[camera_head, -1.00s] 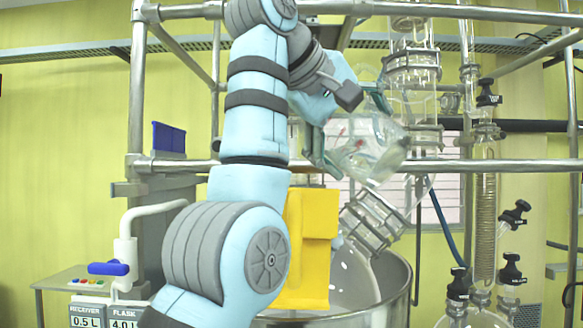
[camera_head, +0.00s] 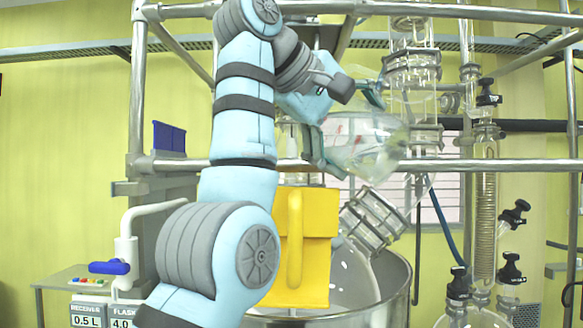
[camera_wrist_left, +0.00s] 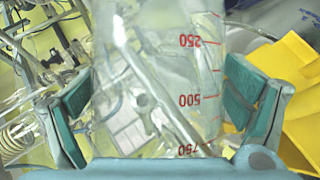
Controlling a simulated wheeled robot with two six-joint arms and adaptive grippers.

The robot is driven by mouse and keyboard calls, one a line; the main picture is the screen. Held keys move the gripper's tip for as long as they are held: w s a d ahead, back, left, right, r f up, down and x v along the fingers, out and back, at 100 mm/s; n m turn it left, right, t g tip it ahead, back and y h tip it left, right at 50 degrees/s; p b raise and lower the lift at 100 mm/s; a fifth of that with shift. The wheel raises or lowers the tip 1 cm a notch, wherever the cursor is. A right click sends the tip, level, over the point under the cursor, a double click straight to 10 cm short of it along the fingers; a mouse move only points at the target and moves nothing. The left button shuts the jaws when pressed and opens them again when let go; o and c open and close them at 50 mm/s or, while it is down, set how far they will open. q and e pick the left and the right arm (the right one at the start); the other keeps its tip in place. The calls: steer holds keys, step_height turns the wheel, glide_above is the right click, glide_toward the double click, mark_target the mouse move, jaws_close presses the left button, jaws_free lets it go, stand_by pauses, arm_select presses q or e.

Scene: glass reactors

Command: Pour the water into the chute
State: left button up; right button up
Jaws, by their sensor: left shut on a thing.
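My left gripper (camera_head: 347,122) is shut on a clear beaker (camera_head: 365,146), which is tilted with its far end toward the right. The left wrist view shows the beaker (camera_wrist_left: 165,85) with red volume marks between the teal pads of my gripper (camera_wrist_left: 160,105). I cannot make out the water level in it. Below and right of the beaker, a slanted glass neck with metal clamps (camera_head: 372,222) leads down to a round vessel; I cannot tell whether this is the chute. My right gripper is not in view.
A yellow piece with an upright handle (camera_head: 310,250) stands just below my left gripper. A steel bath (camera_head: 395,300) holds the round glass vessel. Metal frame bars (camera_head: 480,166) cross close behind the beaker. A glass coil column (camera_head: 484,220) stands at right.

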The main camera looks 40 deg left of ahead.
mark_target(334, 116)
arm_select(q)
steer(key=shift+a+r, duration=0.15)
steer(key=shift+r, duration=0.05)
steer(key=shift+a, duration=0.4)
steer(key=shift+a+p, duration=0.15)
steer(key=shift+p, duration=0.15)
steer(key=shift+a+r+h, duration=0.1)
steer(key=shift+a+h, duration=0.15)
steer(key=shift+h, duration=0.15)
steer(key=shift+a+r+n+h+p, duration=0.4)
steer(key=shift+r+n+p, duration=0.2)
steer(key=shift+p, duration=0.3)
steer(key=shift+a+r+n+h+p, duration=0.45)
steer(key=shift+r+p, duration=0.2)
steer(key=shift+p, duration=0.2)
stand_by(2.7)
steer(key=shift+r+n+t+h, duration=0.15)
steer(key=shift+n+t+h, duration=0.1)
steer(key=shift+t, duration=0.05)
stand_by(0.5)
steer(key=shift+a+r+n+h+p, duration=0.3)
steer(key=shift+a+r+n+h, duration=0.15)
steer(key=shift+r, duration=0.2)
stand_by(0.8)
